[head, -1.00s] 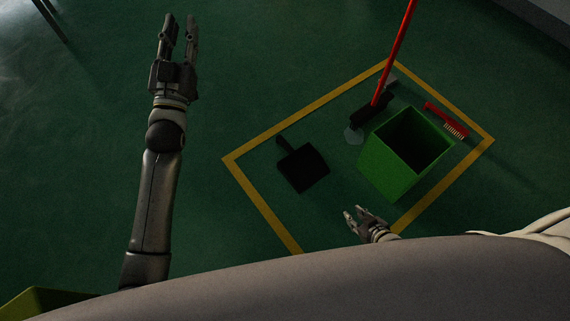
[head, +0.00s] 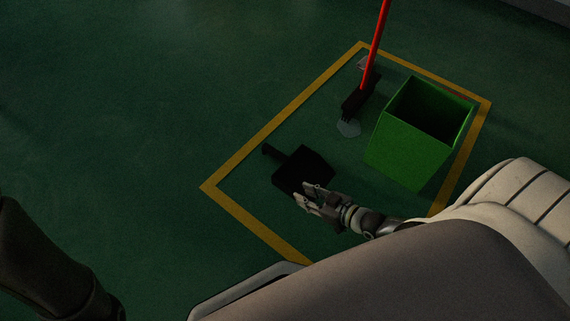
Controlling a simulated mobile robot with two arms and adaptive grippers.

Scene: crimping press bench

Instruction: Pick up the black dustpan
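The black dustpan (head: 306,164) lies on the green floor inside the yellow-taped area in the head view. My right gripper (head: 306,192) comes in from the lower right. Its fingertips overlap the pan's lower right edge in the picture and show a gap between them, with nothing held. I cannot tell whether they touch the pan or are above it.
A green open bin (head: 409,153) stands right of the dustpan. A broom with a red pole (head: 377,40) and dark head (head: 358,97) stands behind, near a pale round patch (head: 348,128). Yellow tape (head: 245,219) frames the area. The floor to the left is clear.

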